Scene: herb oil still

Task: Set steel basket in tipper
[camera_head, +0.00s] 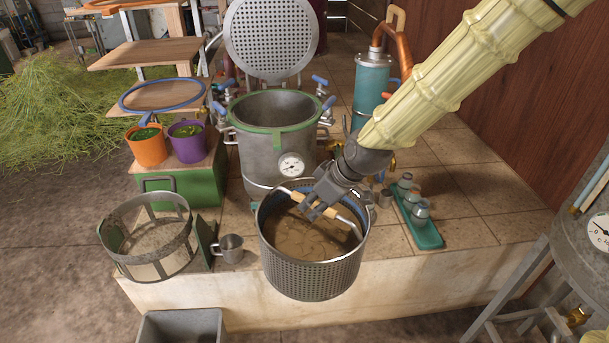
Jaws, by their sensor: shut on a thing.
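The steel basket (312,268), a round perforated metal drum with brown material inside, hangs at the front edge of the tiled platform. My gripper (310,205) reaches in over its rim and is shut on its wooden-gripped bar handle. The basket looks close to level. Whether its bottom is clear of the platform is hard to tell. The likely tipper is an open round metal ring frame (150,237) to the left, at the platform's front left edge. It looks empty, and the basket is apart from it.
A small metal mug (231,247) stands between ring and basket. Behind is the still pot (274,138) with its perforated lid (270,38) raised. A green tray (417,226) with small metal containers lies right. Orange (147,147) and purple (187,144) pots stand left. A grey bin (180,327) is below.

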